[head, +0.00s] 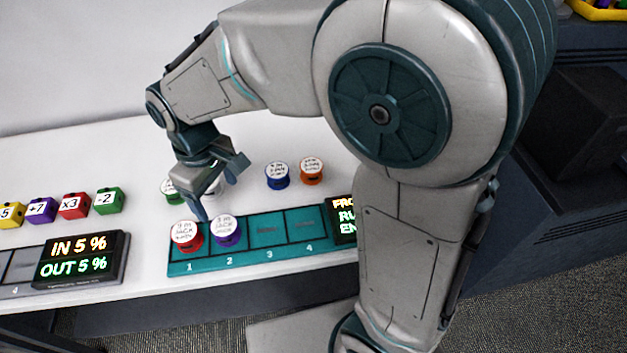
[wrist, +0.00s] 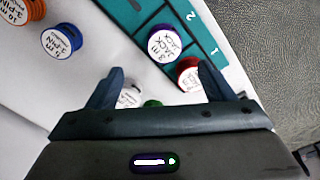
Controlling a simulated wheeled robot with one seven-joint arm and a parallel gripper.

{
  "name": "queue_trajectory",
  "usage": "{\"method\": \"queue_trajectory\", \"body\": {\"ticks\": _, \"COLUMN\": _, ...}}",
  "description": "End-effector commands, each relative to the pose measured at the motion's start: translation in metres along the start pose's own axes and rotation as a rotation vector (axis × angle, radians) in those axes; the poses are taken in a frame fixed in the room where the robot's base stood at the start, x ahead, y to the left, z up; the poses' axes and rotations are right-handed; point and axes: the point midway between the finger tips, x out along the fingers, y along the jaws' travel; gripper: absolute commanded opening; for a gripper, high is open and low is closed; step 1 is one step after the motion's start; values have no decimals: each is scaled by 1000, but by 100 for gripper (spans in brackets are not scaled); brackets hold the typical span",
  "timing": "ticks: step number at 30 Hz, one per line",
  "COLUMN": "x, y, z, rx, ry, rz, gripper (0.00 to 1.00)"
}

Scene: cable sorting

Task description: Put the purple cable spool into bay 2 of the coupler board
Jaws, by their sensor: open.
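The purple cable spool (head: 225,231) stands upright in bay 2 of the teal coupler board (head: 240,258), its white label up. It also shows in the wrist view (wrist: 164,42), on the board's bay strip. A red spool (head: 187,236) stands in bay 1. Bays 3 and 4 are empty. My gripper (head: 222,190) is open and empty, above and behind the purple spool, apart from it. In the wrist view my fingers (wrist: 160,88) are spread, with the purple spool beyond them.
Green (head: 173,190), blue (head: 277,176) and orange (head: 311,171) spools stand behind the board. A white-topped spool is partly hidden by my gripper. Marked cubes (head: 75,206) and a black display (head: 78,258) lie to the left. The white table (head: 140,245) is clear between the display and the board.

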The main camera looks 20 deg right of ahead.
Motion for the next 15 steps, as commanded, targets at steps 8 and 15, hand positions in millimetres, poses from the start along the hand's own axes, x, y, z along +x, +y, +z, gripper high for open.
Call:
{"method": "queue_trajectory", "body": {"ticks": 8, "x": -34, "y": 61, "z": 94, "rx": 377, "ry": 105, "rz": 46, "gripper": 75}}
{"method": "queue_trajectory", "body": {"ticks": 15, "x": -43, "y": 80, "z": 181, "rx": 717, "ry": 196, "rz": 92, "gripper": 75}}
